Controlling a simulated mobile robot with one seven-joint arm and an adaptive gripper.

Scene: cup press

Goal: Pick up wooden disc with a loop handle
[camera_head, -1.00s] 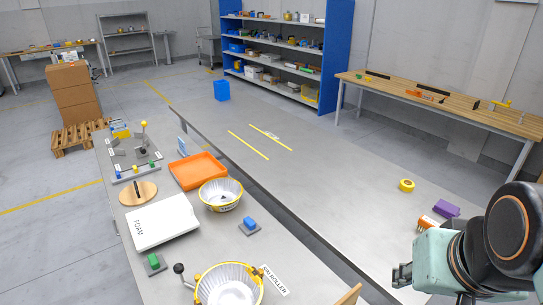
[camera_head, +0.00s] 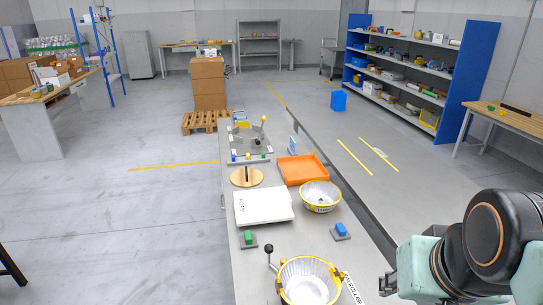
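The round wooden disc (camera_head: 240,181) lies flat on the grey bench, left of an orange tray and just behind a white foam block. My gripper (camera_head: 387,284) is at the lower right, well to the right of the disc and nearer to me. It is small and partly cut by my arm, and I cannot tell whether its fingers are apart. Nothing shows in it.
Near the disc are the orange tray (camera_head: 302,170), the white foam block (camera_head: 262,206) and a yellow-rimmed bowl (camera_head: 320,197). A larger bowl with a black-knobbed lever (camera_head: 306,285) stands in front. A control panel (camera_head: 250,148) lies behind. Floor left of the bench is clear.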

